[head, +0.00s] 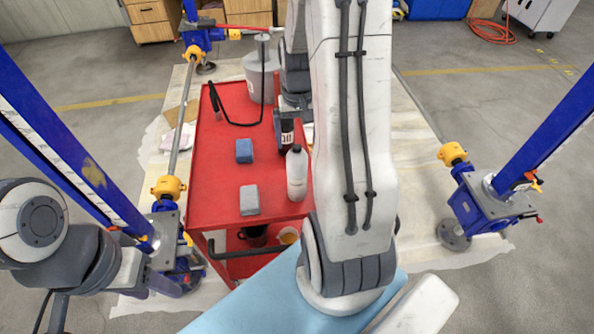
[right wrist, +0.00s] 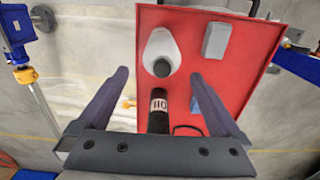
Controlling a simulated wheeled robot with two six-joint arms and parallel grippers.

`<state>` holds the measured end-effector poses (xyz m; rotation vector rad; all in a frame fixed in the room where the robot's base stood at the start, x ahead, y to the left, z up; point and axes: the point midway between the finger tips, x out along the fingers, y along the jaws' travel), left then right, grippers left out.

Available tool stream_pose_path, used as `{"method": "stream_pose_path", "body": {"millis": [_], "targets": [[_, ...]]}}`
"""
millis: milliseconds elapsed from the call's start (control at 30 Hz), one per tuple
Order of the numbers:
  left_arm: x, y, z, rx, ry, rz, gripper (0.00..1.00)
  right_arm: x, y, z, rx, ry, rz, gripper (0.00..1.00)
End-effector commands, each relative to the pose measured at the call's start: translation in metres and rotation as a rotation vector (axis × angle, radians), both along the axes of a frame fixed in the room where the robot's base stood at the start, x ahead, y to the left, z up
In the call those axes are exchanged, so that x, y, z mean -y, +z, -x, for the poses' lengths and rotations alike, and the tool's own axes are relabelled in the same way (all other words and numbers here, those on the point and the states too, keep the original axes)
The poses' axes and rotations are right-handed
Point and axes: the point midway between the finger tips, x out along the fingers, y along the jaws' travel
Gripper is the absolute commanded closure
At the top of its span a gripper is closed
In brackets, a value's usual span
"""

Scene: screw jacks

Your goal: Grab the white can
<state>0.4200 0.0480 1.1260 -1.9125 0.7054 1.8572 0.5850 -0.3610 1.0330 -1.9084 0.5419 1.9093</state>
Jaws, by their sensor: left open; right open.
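A white bottle-shaped can (head: 297,173) with a dark cap stands on the red cart top near its right edge. In the right wrist view the white can (right wrist: 161,46) is seen from above, beyond my open fingertips and apart from them. My right gripper (right wrist: 160,76) is open and empty; in the head view my arm largely hides it. A black can with a white label (right wrist: 158,108) shows between its fingers, lower down in that view.
The red cart (head: 216,190) also holds a blue block (head: 244,150), a grey block (head: 249,200) and a large pale tank (head: 259,84) with a black hose. Blue jack stands flank it: one at right (head: 487,205), others at left. The cart's left strip is clear.

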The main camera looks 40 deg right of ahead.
Motion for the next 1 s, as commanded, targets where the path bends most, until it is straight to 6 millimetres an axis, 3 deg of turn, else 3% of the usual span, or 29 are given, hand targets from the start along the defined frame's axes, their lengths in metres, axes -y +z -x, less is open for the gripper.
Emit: {"method": "stream_pose_path", "body": {"millis": [100, 367, 633, 967, 1000], "targets": [[0.000, 0.002, 0.000, 0.000, 0.000, 0.000, 0.50, -0.001, -0.019, 0.001, -0.005, 0.001, -0.003, 0.00], [0.000, 0.008, 0.000, 0.000, 0.000, 0.000, 0.50, -0.003, -0.039, 0.002, -0.003, 0.003, -0.002, 0.00], [0.000, 0.018, 0.000, 0.000, 0.001, 0.000, 0.50, -0.005, -0.076, 0.004, -0.003, 0.003, -0.002, 0.00], [0.000, 0.018, 0.000, 0.000, 0.001, 0.000, 0.50, -0.005, -0.084, 0.003, 0.001, 0.003, 0.001, 0.00], [0.000, 0.018, 0.000, 0.000, 0.001, 0.000, 0.50, -0.005, -0.084, 0.003, 0.001, 0.003, 0.001, 0.11]]}}
